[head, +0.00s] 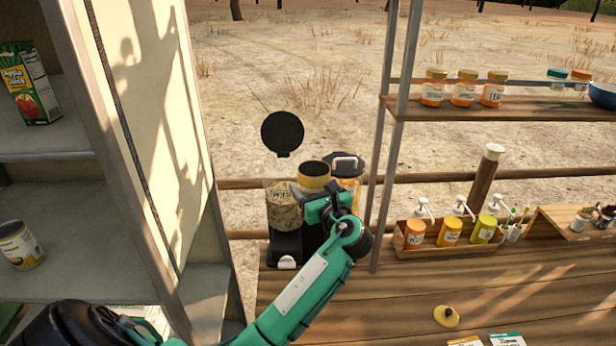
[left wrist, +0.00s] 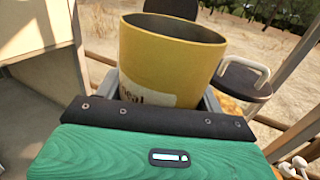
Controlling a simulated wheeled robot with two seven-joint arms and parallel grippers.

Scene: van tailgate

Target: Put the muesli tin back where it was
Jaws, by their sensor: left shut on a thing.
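My left gripper (head: 322,200) is shut on a yellow open-topped tin (head: 314,178), above the back of the wooden counter. In the left wrist view the tin (left wrist: 165,60) is held between the fingers, with a pale label partly hidden; the letters "eal" show. Whether it is the muesli tin I cannot tell. Just left of the tin is a clear container of flaky brown food (head: 284,207) with a label I cannot read fully, above a black base (head: 285,248). A round black lid (head: 283,133) stands raised above it. My right gripper is not in view.
A jar with a dark clamp lid (head: 346,165) is close behind the tin. An upright metal post (head: 385,150) stands to the right. A wooden box of pump bottles (head: 405,248) is further right. Shelves (head: 60,200) are at left. The counter's front (head: 380,310) is mostly clear.

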